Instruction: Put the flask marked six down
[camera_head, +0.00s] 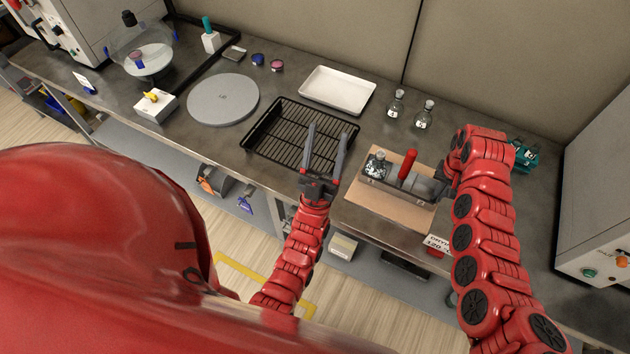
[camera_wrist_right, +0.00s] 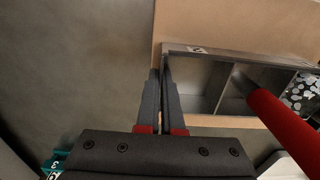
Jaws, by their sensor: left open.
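Two small glass flasks, one (camera_head: 396,103) left of the other (camera_head: 424,115), stand upright at the back of the bench; their marks are too small to read. A grey divided caddy (camera_head: 403,188) with a red upright handle (camera_head: 407,164) sits on a brown board. A glassy flask-like item (camera_head: 376,166) stands in its left compartment, its mark unreadable. My left gripper (camera_head: 326,130) is open and empty over the black wire rack, left of the caddy. My right gripper (camera_wrist_right: 160,75) is nearly closed across the caddy's end wall, one finger each side; the caddy shows below the handle (camera_wrist_right: 280,120).
The black wire rack (camera_head: 270,142) is empty. Behind it is an empty white tray (camera_head: 336,91), with a grey round plate (camera_head: 222,99) to the left. Teal items (camera_head: 525,155) lie beyond my right arm. The brown board (camera_head: 365,205) reaches the bench's front edge.

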